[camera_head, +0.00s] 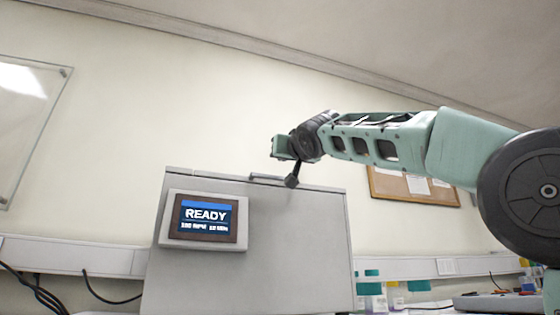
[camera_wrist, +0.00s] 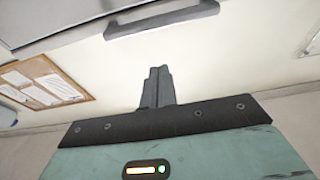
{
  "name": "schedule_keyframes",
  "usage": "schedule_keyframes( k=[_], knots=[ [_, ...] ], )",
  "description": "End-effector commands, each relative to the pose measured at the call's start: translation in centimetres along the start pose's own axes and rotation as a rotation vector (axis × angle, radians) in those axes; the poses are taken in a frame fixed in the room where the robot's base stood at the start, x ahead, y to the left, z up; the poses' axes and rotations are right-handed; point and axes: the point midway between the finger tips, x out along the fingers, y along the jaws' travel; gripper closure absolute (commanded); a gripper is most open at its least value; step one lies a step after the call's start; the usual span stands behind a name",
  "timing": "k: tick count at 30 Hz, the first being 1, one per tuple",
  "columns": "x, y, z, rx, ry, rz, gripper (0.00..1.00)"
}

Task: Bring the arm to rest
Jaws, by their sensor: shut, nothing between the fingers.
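My gripper (camera_head: 292,181) is at the end of my green arm, which reaches in from the right in the head view. It is in front of the upper edge of a grey machine (camera_head: 270,255), beside the dark handle on its top edge; I cannot tell whether they touch. In the wrist view the fingers of my gripper (camera_wrist: 157,87) are together with nothing between them. The machine's handle (camera_wrist: 162,20) shows there beyond the fingers, apart from them in the picture. The machine's screen (camera_head: 206,217) reads READY.
Bottles with teal caps (camera_head: 371,285) stand to the right of the machine. A corkboard (camera_head: 412,187) hangs on the wall behind my arm, and a framed panel (camera_head: 28,120) hangs at the left. Black cables (camera_head: 105,292) lie left of the machine.

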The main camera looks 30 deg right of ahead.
Motion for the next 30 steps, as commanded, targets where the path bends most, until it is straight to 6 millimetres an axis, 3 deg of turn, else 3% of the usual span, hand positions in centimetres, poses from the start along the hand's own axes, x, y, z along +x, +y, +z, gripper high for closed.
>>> schedule_keyframes(
  k=[6,12,30],
  knots=[
    [-4.6,0.0,0.6,-0.002,0.003,0.000,1.00],
    [-7.0,0.0,0.7,0.000,0.002,0.000,1.00],
    [-7.7,-0.1,0.6,0.000,0.004,-0.001,1.00]
  ],
)
